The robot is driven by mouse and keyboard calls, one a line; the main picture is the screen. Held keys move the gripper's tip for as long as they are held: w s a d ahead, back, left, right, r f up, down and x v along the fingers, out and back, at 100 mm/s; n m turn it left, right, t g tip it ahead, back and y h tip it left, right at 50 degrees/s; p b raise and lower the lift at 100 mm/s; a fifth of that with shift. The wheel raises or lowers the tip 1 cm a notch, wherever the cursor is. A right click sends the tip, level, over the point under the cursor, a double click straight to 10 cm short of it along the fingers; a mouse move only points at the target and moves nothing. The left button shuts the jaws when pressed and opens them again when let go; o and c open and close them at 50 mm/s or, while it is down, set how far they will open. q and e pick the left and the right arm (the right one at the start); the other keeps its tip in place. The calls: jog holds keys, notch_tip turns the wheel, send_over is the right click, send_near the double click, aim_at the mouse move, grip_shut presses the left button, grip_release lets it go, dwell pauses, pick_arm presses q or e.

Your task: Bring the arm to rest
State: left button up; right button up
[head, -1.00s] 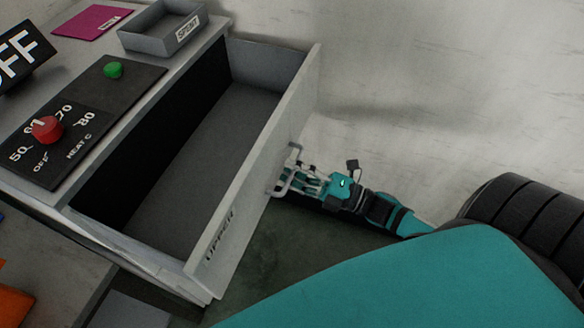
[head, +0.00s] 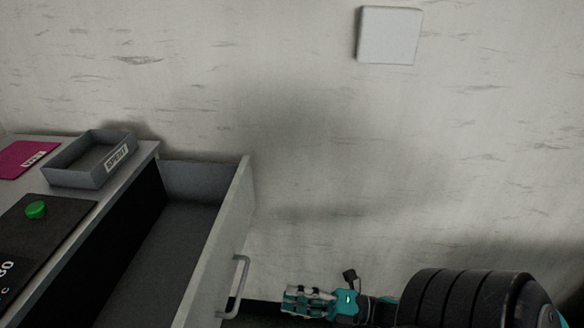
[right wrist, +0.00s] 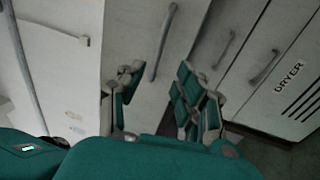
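My right gripper (head: 289,300) is low in the head view, to the right of the open drawer's handle (head: 238,286) and apart from it. In the right wrist view the gripper's (right wrist: 160,68) two teal-and-grey fingers stand well apart with nothing between them. A grey bar handle (right wrist: 163,42) on a pale front shows beyond the fingertips. The drawer (head: 232,220) is pulled out and its visible inside is empty. My left gripper is in neither view.
A grey tray (head: 68,177) with a label, a magenta sheet (head: 22,160) and a black panel with a green button (head: 36,210) are on the cabinet top. A white wall box (head: 389,35) hangs above. A front marked DRYER (right wrist: 290,75) shows in the wrist view.

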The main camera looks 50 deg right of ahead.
dwell(0.3)
jog(key=s+d+f+m+g+h, duration=0.1)
jog(key=d+f+m+g+h, duration=0.15)
jog(key=f+m+h, duration=0.8)
jog(key=s+d+f+m+g+h, duration=0.1)
jog(key=s+d+f+m, duration=0.2)
jog(key=f, duration=1.4)
jog(key=s+a+f+m+g, duration=0.5)
jog(key=s+a+f, duration=0.1)
jog(key=s+f, duration=0.4)
jog(key=s+a+f+m+g, duration=0.4)
jog(key=s+a+f+g, duration=0.1)
jog(key=s+f, duration=0.5)
jog(key=shift+a+f+m+g+h, duration=0.2)
jog(key=shift+a+m+g+h, duration=0.2)
jog(key=shift+g, duration=0.35)
